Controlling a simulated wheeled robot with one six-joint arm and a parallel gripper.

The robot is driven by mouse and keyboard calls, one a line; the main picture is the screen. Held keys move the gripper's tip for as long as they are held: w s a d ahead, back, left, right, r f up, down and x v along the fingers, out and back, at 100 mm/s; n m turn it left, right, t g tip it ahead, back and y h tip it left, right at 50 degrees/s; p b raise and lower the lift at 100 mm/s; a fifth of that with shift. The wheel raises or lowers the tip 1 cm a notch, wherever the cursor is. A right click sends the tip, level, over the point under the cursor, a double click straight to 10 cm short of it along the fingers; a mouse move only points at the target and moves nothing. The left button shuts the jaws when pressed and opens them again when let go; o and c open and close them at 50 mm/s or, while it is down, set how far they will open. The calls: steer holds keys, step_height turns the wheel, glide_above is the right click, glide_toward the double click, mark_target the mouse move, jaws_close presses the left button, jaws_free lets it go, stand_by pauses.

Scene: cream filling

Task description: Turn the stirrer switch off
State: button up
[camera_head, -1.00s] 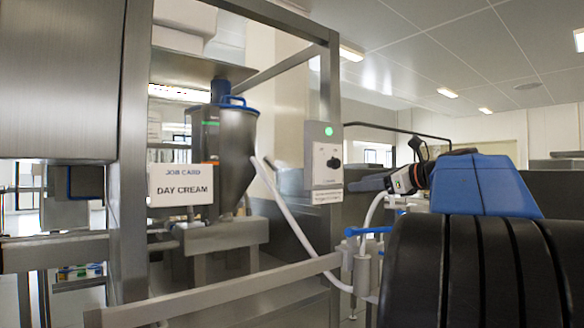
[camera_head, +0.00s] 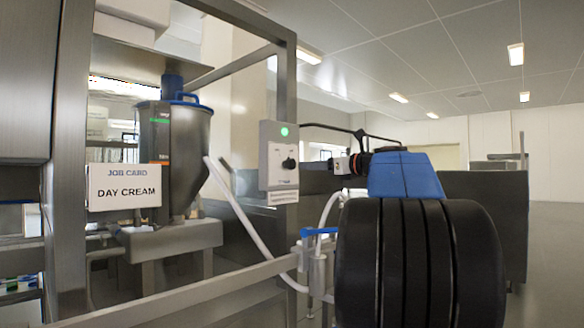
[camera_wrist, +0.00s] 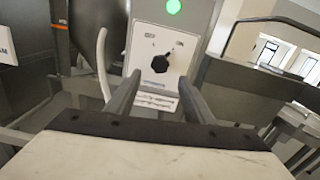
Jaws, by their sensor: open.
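The stirrer switch is a black rotary knob (camera_head: 289,163) on a pale control box (camera_head: 278,150) fixed to a metal post. A green light (camera_head: 284,131) glows at the top of the box. In the wrist view the knob (camera_wrist: 160,64) has its narrow end towards the upper right; the small labels around it are too blurred to read surely. My gripper (camera_wrist: 161,80) is open and empty, with its two fingers pointing at the box, one on each side of the knob's line. In the head view my gripper (camera_head: 340,166) is just right of the box, apart from the knob.
A steel hopper (camera_head: 187,145) with a blue rim and a "DAY CREAM" card (camera_head: 124,186) stand left of the box. A white hose (camera_head: 240,215) and a metal rail (camera_head: 190,297) run below it. A grey-walled machine lies behind my arm.

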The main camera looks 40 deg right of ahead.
mark_target(293, 166)
steer(key=w, duration=0.3)
steer(key=w+a, duration=0.1)
steer(key=w, duration=0.5)
steer(key=shift+w+a, duration=0.15)
steer(key=shift+w, duration=0.15)
steer(key=c, duration=1)
